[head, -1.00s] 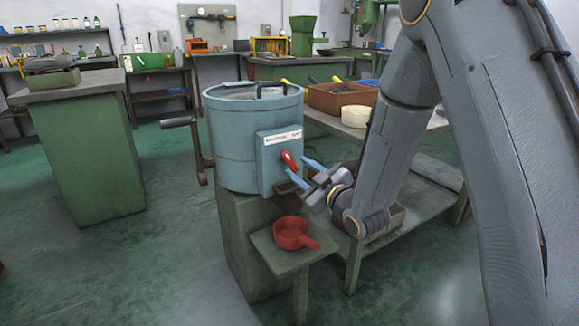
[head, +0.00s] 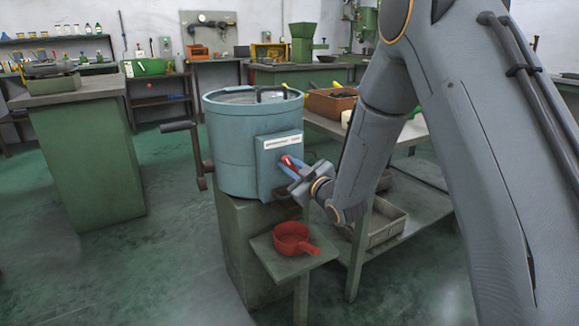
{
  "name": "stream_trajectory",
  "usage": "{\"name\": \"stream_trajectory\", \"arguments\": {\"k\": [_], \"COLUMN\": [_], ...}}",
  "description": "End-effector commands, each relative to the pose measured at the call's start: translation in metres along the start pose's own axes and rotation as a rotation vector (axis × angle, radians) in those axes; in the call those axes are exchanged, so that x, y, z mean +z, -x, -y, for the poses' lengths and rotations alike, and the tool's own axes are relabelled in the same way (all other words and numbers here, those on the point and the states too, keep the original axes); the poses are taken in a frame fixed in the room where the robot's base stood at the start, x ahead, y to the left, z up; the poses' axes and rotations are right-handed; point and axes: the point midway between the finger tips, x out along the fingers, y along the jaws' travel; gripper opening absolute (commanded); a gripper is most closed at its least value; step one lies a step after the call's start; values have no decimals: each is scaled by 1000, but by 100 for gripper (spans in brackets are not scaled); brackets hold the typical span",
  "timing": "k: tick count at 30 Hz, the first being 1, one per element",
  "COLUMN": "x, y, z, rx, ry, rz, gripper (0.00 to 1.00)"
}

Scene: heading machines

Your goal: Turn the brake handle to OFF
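The brake handle (head: 287,161) is a short red lever on the blue-grey front box (head: 278,146) of a round machine (head: 232,146). It slants from upper left to lower right, below a white label (head: 282,142) whose lettering is too small to read. My gripper (head: 287,163) is at the handle, with its light-blue fingers around it. The fingers partly hide the lever. I cannot tell whether they are clamped on it or still a little apart.
A red pan (head: 293,237) stands on a small shelf (head: 273,262) below my gripper. A crank (head: 179,127) sticks out at the machine's left. A bench (head: 416,132) with a brown box (head: 331,101) is behind my arm.

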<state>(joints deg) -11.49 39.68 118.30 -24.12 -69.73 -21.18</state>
Motion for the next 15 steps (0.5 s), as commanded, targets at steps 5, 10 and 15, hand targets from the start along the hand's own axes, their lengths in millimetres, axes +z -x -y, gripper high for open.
{"name": "stream_trajectory", "arguments": {"k": [5, 10, 15], "x": [0, 0, -1], "y": [0, 0, 0], "z": [0, 0, -2], "rx": [0, 0, 0], "ry": [-2, -32, -112], "rz": [0, 0, -1], "gripper": [0, 0, 0]}}
